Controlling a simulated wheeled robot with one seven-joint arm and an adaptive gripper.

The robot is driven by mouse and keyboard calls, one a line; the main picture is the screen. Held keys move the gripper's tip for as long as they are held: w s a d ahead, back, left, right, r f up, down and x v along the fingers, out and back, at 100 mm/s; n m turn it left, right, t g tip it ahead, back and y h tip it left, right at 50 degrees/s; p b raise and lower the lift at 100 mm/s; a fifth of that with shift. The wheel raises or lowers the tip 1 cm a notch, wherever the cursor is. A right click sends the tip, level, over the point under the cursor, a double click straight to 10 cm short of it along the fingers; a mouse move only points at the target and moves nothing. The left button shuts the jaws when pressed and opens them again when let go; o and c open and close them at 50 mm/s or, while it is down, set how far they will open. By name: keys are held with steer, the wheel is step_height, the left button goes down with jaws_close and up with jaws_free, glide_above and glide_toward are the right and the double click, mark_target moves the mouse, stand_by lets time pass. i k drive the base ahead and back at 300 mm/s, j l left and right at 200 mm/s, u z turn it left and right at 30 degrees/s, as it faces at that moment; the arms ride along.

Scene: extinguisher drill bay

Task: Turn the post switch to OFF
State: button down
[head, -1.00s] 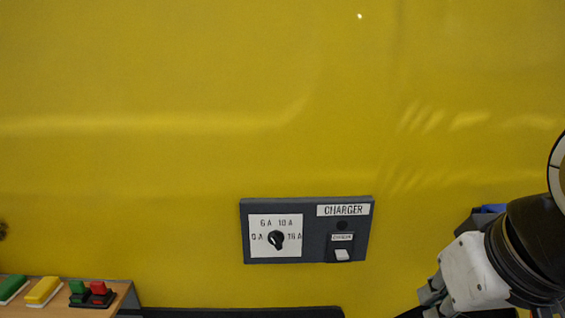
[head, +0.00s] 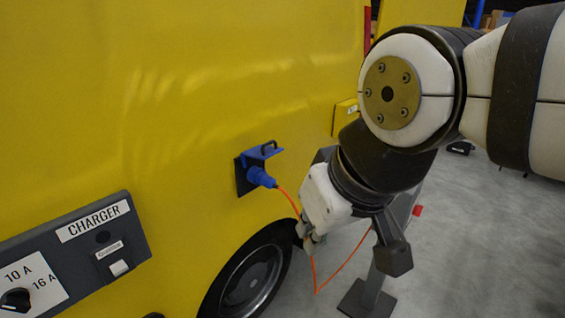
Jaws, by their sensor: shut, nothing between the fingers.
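A grey post (head: 375,285) stands on the floor right of the yellow vehicle, on a dark foot plate. My arm hides its upper part. A small red piece (head: 417,210) shows at its right side. I cannot make out a post switch or its setting.
A blue plug (head: 260,177) sits in a flapped socket on the yellow vehicle (head: 215,90). A charger panel (head: 70,250) with a black knob (head: 15,300) and a white rocker (head: 118,268) is at lower left. Grey floor (head: 460,250) is open at right.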

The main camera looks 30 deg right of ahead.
mark_target(417, 211)
steer(key=l+z, duration=0.6)
steer(key=z, duration=0.2)
steer(key=l+z, duration=0.25)
steer(key=z, duration=0.15)
